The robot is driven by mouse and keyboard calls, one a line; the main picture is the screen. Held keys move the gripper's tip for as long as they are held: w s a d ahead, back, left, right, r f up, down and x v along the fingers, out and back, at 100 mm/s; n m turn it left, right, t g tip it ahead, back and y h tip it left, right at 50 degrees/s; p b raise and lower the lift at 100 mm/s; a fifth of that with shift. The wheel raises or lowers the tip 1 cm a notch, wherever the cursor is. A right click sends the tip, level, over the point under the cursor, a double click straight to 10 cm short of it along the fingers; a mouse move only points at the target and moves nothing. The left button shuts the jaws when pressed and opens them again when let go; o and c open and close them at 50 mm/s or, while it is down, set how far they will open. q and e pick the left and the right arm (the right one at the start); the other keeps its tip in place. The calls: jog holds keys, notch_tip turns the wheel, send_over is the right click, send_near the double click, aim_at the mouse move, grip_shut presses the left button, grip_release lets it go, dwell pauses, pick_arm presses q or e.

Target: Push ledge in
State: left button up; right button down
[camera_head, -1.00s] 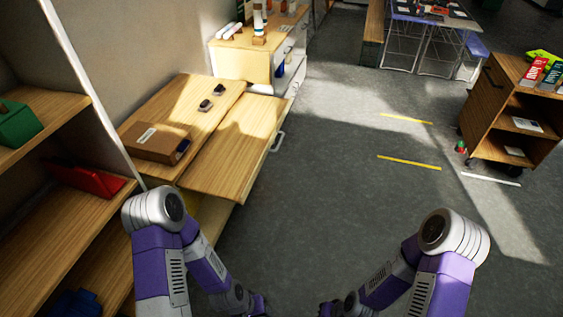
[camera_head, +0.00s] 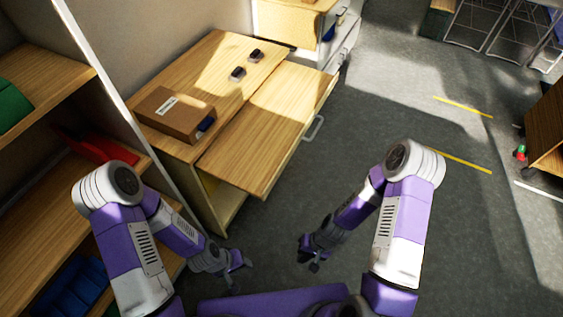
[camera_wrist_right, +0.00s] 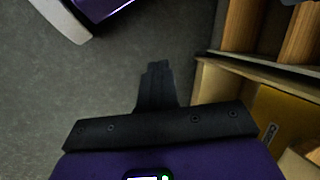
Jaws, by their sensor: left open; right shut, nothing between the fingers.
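The ledge (camera_head: 270,128) is a pale wooden board that sticks out from the right side of a wooden cabinet top (camera_head: 205,70). A light handle (camera_head: 313,128) is on its outer right edge. My left gripper (camera_head: 236,273) is low, in front of the cabinet, apart from the ledge and open. My right gripper (camera_head: 310,262) is low over the floor, to the right of the ledge's near corner and apart from it. In the right wrist view its dark fingers (camera_wrist_right: 157,80) are together with nothing between them.
A brown box (camera_head: 175,113) and two small dark items (camera_head: 246,63) lie on the cabinet top. Shelves with a red item (camera_head: 92,145) and blue bins (camera_head: 75,285) stand at the left. A wooden cart (camera_head: 545,130) is far right. The grey floor (camera_head: 400,130) right of the ledge is clear.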

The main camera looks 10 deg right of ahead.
jog(key=w+f+m+y+b, duration=0.2)
jog(key=w+y, duration=0.1)
jog(key=w, duration=0.1)
jog(key=m+t+y+b, duration=0.1)
jog(key=t+y+b, duration=0.3)
jog(key=t+y, duration=0.5)
send_near(286, 163)
jog(key=a, duration=0.2)
jog(key=w+a+t+h, duration=0.1)
jog(key=a, duration=0.1)
jog(key=w+a+r+t+b, duration=0.1)
jog(key=a, duration=0.1)
jog(key=shift+w+a+h, duration=0.1)
jog(key=shift+a+h, duration=0.2)
jog(key=shift+a, duration=0.05)
